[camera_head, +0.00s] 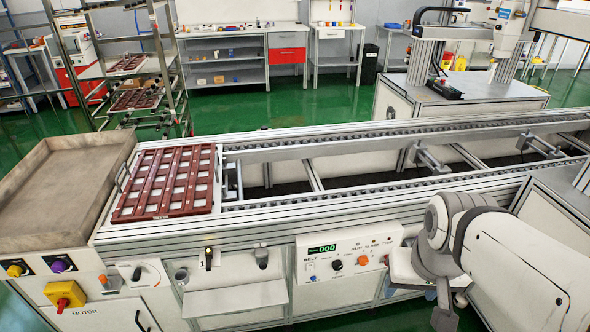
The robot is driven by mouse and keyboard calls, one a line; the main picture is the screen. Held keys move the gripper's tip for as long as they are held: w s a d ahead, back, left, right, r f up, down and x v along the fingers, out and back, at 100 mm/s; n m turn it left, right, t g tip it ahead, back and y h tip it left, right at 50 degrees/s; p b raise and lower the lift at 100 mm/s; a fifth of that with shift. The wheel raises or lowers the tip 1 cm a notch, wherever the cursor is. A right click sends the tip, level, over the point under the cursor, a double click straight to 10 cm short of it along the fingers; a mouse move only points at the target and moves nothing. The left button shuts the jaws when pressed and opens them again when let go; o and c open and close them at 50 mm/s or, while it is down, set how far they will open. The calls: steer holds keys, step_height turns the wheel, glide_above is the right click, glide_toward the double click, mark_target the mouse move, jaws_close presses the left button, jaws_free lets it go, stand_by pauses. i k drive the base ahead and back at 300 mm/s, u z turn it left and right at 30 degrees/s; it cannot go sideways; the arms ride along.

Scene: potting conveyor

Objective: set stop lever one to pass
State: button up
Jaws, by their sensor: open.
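A small black lever with a light-coloured mark (208,258) stands upright on a pale plate on the conveyor's front panel, left of centre. A black handle on a white plate (138,274) sits further left. The labels are too small to read, so I cannot tell for certain which is stop lever one or its setting. My gripper (445,314) hangs at the lower right, well right of these levers and apart from them. It is open; its fingertips are partly hidden or cut off by the picture's bottom edge, and I see nothing held.
A brown pot tray (168,214) lies on the conveyor's left end. The belt control box (348,257) with display and knobs lies between my gripper and the levers. A shelf (236,301) juts out below. A yellow-and-red motor switch (64,296) is lower left.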

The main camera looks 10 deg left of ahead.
mark_target(263, 266)
steer(key=u, duration=0.5)
steer(key=k, duration=0.8)
steer(key=u, duration=1)
steer(key=k, duration=0.65)
steer(key=u, duration=0.35)
steer(key=i, duration=0.85)
steer(key=z, duration=0.8)
steer(key=i, duration=1.4)
steer(key=z, duration=0.95)
steer(key=k, duration=0.85)
steer(key=z, duration=0.1)
